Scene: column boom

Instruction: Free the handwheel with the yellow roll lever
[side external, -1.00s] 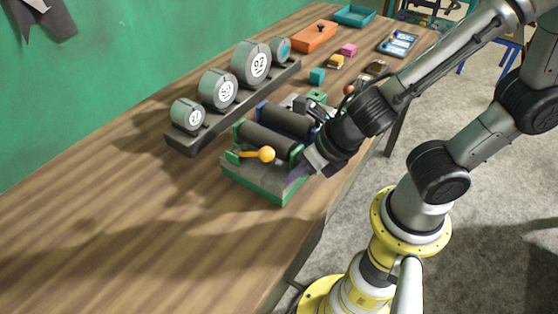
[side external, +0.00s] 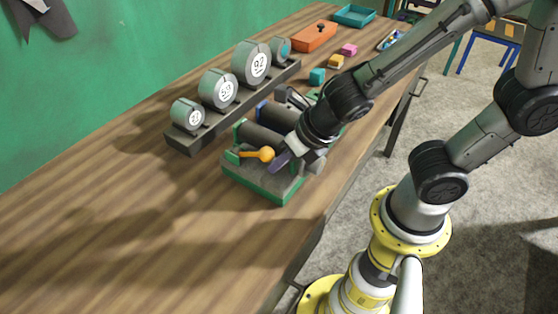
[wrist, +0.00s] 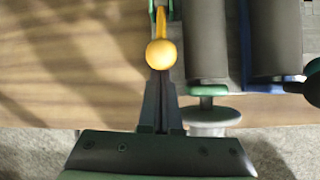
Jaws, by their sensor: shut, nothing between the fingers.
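The yellow roll lever (side external: 258,154) with its ball knob sits at the near left end of a green-based roller unit (side external: 262,186). In the wrist view the lever (wrist: 161,54) points toward my fingers, its ball right at the fingertips; I cannot tell whether they touch. My gripper (side external: 277,163) is shut and empty, just right of the ball; its fingers also show in the wrist view (wrist: 160,80). A grey round piece, apparently the handwheel (wrist: 211,121), sits below the green-collared roller end, right of my fingers. My wrist hides part of the unit in the side view.
Dark rollers (wrist: 206,40) lie right of the lever. A rack (side external: 180,142) with several round dials stands behind the unit. An orange box (side external: 314,37), a teal tray (side external: 354,15) and small blocks lie farther back. The table's left part is clear.

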